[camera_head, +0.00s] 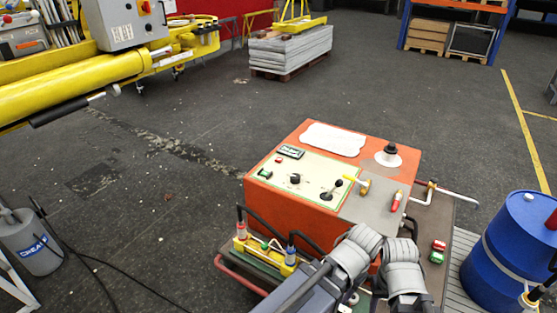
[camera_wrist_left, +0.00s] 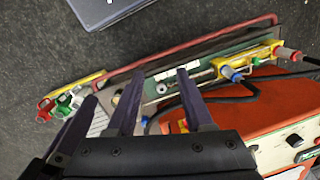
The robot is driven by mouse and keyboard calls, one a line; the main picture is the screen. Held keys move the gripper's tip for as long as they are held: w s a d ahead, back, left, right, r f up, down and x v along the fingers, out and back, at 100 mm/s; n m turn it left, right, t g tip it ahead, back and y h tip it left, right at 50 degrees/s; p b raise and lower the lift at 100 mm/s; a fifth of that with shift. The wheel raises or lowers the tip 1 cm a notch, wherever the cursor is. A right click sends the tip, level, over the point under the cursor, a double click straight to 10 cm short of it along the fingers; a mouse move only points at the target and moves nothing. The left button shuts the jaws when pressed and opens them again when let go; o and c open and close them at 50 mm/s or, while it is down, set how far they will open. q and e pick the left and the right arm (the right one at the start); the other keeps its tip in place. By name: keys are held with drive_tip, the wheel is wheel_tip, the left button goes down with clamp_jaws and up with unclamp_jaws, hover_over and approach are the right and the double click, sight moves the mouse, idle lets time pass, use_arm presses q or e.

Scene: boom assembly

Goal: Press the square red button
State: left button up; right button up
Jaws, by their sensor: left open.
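The orange control box (camera_head: 300,215) has a pale panel with a small red button (camera_head: 279,160) near its left edge. A green button (camera_head: 265,173) sits beside it. A larger red block (camera_head: 439,245) and a green block lie low on the right of the machine. My left gripper (camera_wrist_left: 135,85) is open and empty in the left wrist view, over the machine's base and apart from the panel. Part of the orange box (camera_wrist_left: 255,105) and a dark knob (camera_wrist_left: 294,140) show there at the right. My left gripper's fingers cannot be made out in the head view, and my right gripper is not visible.
A blue barrel (camera_head: 510,250) stands right of the machine. A red rail (camera_wrist_left: 170,50) and a yellow block (camera_head: 265,250) with cable plugs edge the base. A grey canister (camera_head: 28,240) stands at the left. The floor behind the machine is mostly clear.

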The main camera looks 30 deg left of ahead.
use_arm(q)
clamp_jaws()
idle(1.4)
